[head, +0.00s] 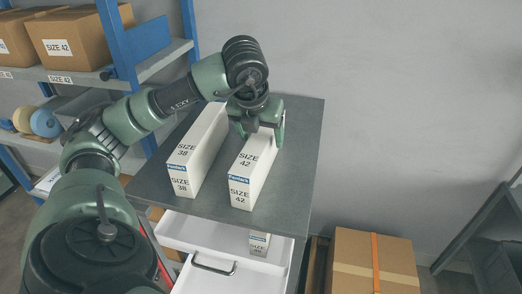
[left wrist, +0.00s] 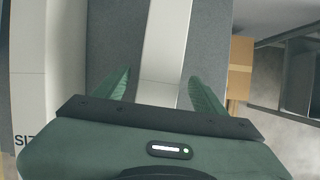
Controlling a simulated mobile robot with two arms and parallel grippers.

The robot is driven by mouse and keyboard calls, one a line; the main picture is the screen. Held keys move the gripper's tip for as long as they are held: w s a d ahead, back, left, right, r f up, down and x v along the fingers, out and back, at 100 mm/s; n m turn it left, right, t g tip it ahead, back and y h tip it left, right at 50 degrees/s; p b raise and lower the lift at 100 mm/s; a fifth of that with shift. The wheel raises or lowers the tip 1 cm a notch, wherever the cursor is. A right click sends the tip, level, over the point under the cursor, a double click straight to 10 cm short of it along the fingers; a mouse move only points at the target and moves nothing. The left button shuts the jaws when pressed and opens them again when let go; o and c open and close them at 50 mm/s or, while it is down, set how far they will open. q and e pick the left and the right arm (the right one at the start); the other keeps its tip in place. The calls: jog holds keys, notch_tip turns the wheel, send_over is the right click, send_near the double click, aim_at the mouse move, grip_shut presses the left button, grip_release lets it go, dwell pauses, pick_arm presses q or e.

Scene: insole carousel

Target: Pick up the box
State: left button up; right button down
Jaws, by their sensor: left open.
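A long white box (head: 251,175) marked SIZE 42 stands on the grey top of a cabinet (head: 300,150). A similar white box (head: 197,150) marked SIZE 38 stands to its left, with a gap between them. My left gripper (head: 262,138) is open over the back part of the SIZE 42 box, one finger on each side of it. The right gripper is not in view.
A cardboard box (head: 375,262) with an orange strap stands at the lower right. A blue shelf rack with cardboard boxes (head: 68,37) is at the left. A grey wall is behind.

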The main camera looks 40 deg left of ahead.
pick_arm(q)
jog(key=p+x, duration=0.1)
jog(key=x, duration=0.3)
jog(key=shift+a, duration=0.1)
grip_shut()
jog(key=shift+r, duration=0.15)
